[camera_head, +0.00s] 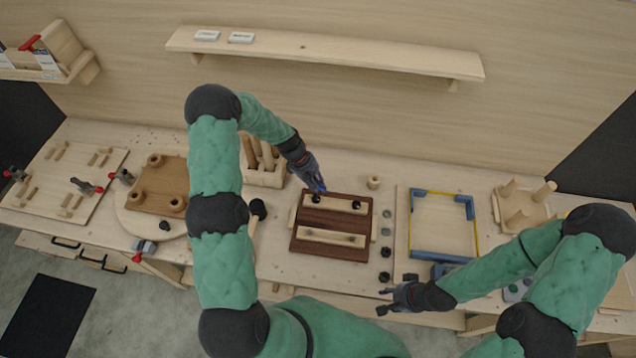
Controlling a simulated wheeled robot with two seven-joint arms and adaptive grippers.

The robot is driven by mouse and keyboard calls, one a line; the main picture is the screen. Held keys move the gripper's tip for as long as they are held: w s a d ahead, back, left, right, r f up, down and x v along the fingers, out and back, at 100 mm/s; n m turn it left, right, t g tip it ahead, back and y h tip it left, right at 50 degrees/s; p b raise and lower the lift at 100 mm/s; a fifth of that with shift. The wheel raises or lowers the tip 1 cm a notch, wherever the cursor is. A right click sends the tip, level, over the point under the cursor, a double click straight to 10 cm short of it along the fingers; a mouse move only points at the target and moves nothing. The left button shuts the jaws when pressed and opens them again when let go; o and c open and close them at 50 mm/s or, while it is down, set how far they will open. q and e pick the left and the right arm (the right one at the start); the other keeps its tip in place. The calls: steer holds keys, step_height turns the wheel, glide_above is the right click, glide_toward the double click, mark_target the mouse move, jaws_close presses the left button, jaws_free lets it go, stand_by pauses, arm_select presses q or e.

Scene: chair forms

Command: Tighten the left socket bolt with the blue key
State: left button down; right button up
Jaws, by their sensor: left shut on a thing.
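A dark brown board (332,249) lies on the bench with two light wooden strips across it. The far strip (337,206) carries the dark left socket bolt (316,199) and the dark right socket bolt (356,205). My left gripper (318,182) is shut on the blue key (322,188), just above the left bolt. Only a small blue part of the key shows. I cannot tell whether its tip sits in the bolt. My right gripper (382,300) is open and empty near the bench's front edge.
Several dark knobs and round pieces (385,252) stand in a column right of the board. A blue-cornered frame (412,232) lies further right. A block of upright pegs (262,178) stands behind my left arm. A wall shelf (330,52) hangs above.

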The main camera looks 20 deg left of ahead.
arm_select(q)
steer(key=shift+m+g, duration=0.3)
steer(key=shift+m, duration=0.4)
steer(key=m+g+b, duration=0.1)
steer(key=m+b, duration=0.1)
steer(key=m, duration=0.1)
steer(key=shift+s+m+g+y+b, duration=0.15)
steer(key=shift+m+g+y+b, duration=0.15)
steer(key=shift+m+g+b, duration=0.7)
steer(key=shift+m+t, duration=0.3)
steer(key=shift+m, duration=0.1)
steer(key=shift+r+n+t, duration=0.1)
steer(key=shift+n+t, duration=0.4)
steer(key=shift+n, duration=0.7)
steer(key=shift+r+p, duration=1.4)
steer(key=shift+r, duration=1.1)
